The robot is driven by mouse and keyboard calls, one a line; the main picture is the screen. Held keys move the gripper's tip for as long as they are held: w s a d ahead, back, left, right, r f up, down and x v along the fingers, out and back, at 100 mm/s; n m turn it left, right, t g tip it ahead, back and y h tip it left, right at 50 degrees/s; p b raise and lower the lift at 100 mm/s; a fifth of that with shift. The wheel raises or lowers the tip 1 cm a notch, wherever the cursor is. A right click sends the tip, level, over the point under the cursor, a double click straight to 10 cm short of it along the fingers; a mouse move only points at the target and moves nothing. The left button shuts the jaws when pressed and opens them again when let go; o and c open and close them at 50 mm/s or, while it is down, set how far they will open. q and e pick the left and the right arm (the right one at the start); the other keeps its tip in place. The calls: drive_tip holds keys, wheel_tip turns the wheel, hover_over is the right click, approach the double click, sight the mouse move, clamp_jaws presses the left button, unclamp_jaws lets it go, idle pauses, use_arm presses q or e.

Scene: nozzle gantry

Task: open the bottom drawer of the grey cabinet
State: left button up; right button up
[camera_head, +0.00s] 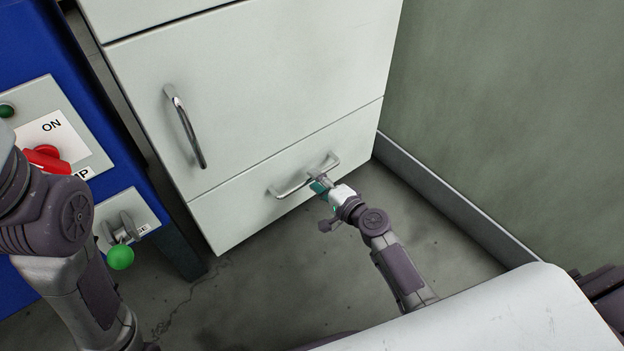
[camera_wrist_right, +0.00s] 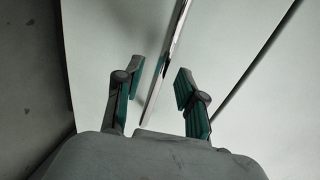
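The grey cabinet (camera_head: 260,70) stands at the top middle of the head view. Its bottom drawer (camera_head: 238,215) looks shut, its face flush with the front above. A metal bar handle (camera_head: 289,190) crosses the drawer face. My right gripper (camera_head: 320,184) is at the middle of this handle. In the right wrist view, its two green-padded fingers (camera_wrist_right: 160,84) are open. The handle bar (camera_wrist_right: 174,45) runs between them, with a visible gap on each side. Only my left arm shows at the left of the head view; its gripper is out of frame.
A larger door or drawer with an upright handle (camera_head: 186,130) is above the bottom drawer. A blue machine (camera_head: 115,150) with a red switch (camera_head: 47,158) and a green knob (camera_head: 121,257) stands at the left. A wall (camera_head: 510,110) is close on the right. The floor before the drawer (camera_head: 265,280) looks clear.

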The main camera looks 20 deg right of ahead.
drive_tip(key=shift+x, duration=1.15)
clamp_jaws()
